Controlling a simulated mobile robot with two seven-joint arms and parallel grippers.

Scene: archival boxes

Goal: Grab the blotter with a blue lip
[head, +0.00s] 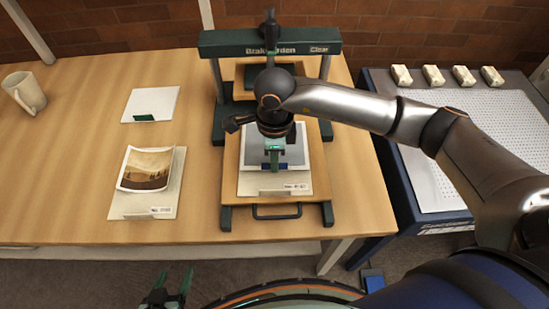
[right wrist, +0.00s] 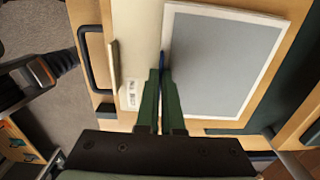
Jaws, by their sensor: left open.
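The blotter with the blue lip (head: 297,150) is a grey sheet with a white border, lying flat on a cream board (head: 250,187) on the press's wooden bed. It fills the middle of the right wrist view (right wrist: 220,65). My right gripper (head: 274,168) points down at its front edge. In the right wrist view its green fingers (right wrist: 161,75) are close together, with the blue lip between their tips. The fingers hide part of the lip. My left gripper (head: 170,280) is open and empty, low in front of the table.
The green press frame (head: 270,43) stands over the bed. Left on the table are a white sheet with a green lip (head: 165,97), a photo (head: 146,170) on a cream board (head: 125,207), and a mug (head: 25,92). A blue-sided table (head: 465,140) with small pale blocks is at right.

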